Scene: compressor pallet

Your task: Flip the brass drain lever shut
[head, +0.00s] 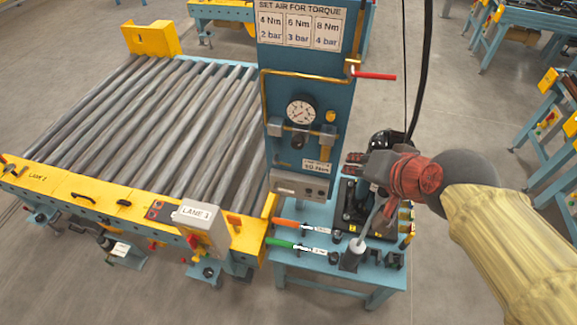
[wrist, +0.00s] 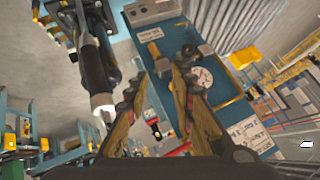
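The blue panel (head: 345,95) carries a round gauge (head: 301,110) on a regulator unit, with a brass-coloured bowl (head: 327,138) to its right. I cannot make out a separate brass drain lever, or its position, at this size. In the wrist view the panel appears turned over, with the gauge (wrist: 201,76) and a brass-coloured cylinder (wrist: 151,36) beyond my fingers. My gripper (head: 354,164) is to the right of the panel's lower part, apart from the bowl. In the wrist view my gripper (wrist: 158,88) has its two fingers apart and nothing between them.
A red-handled valve (head: 374,76) sticks out from the panel's right side on a brass pipe. A black machine (head: 352,205) and a grey canister (head: 353,254) stand on the blue bench below. Orange and green-handled tools (head: 290,245) lie there. The roller conveyor (head: 150,115) is at left.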

